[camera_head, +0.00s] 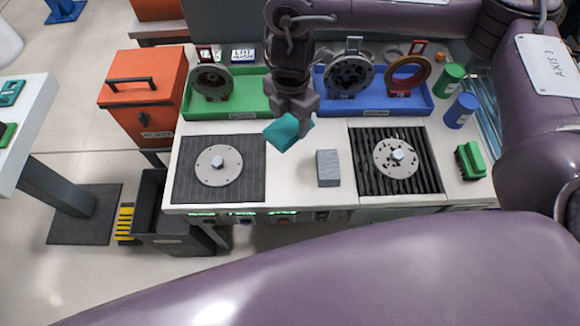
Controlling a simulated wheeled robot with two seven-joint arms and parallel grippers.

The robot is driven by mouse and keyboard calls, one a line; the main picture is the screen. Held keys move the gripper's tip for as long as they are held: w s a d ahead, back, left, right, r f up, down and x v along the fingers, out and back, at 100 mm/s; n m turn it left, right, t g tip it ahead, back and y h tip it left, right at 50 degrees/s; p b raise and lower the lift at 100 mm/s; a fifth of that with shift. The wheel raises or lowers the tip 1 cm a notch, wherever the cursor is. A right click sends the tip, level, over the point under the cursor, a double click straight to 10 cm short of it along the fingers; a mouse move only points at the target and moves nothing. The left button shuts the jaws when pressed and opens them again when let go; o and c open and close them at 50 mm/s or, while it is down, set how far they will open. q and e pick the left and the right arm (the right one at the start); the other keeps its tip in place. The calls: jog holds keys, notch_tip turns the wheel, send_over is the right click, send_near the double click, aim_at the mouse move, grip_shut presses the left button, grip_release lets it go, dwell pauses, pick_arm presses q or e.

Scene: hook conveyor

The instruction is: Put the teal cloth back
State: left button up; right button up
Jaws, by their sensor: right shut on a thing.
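My right gripper (297,112) is shut on the teal cloth (282,132). It holds the cloth over the middle of the white workbench, behind and to the left of a grey block (328,168). The cloth is bunched and hangs below the fingers. Whether it touches the bench I cannot tell. The fingertips are partly hidden by the cloth. My left gripper is not in the view.
A round plate lies on the left dark mat (190,187), another on the right ribbed mat (428,175). Green (170,112) and blue (425,104) trays with discs stand behind. A green brush (470,160) and two bottles stand at right. White bench space (285,185) is free left of the block.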

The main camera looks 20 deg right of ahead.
notch_tip(320, 180, down, 15)
jog(key=b, duration=0.3)
jog(key=shift+f, duration=0.2)
jog(key=shift+f+b, duration=1.05)
jog(key=shift+f, duration=1.25)
jog(key=shift+f, duration=0.15)
jog(key=o, duration=0.9)
